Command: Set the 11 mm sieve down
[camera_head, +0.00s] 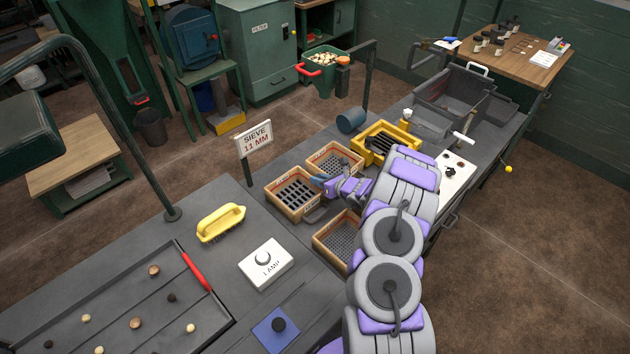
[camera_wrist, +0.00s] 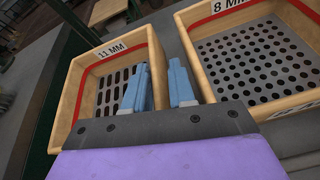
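The 11 mm sieve (camera_head: 291,207) is a wooden box with a slotted dark mesh, at the bench's edge near the "SIEVE 11 MM" sign (camera_head: 254,139). In the wrist view, the sieve (camera_wrist: 66,108) shows its "11 MM" label and a red line inside its rim. My gripper (camera_wrist: 160,85) has one blue finger inside the sieve and the other outside its right wall. The wall fills the gap between the fingers. My gripper (camera_head: 318,182) reaches over the sieve's right side in the head view. I cannot tell whether the sieve's underside touches the bench.
The 8 mm sieve (camera_wrist: 188,45) is close on the right in the wrist view. Two round-holed sieves, one behind (camera_head: 333,150) and one nearer (camera_head: 320,240), flank the slotted one. A yellow crate (camera_head: 372,156), brush (camera_head: 221,223) and lamp box (camera_head: 266,263) stand on the bench.

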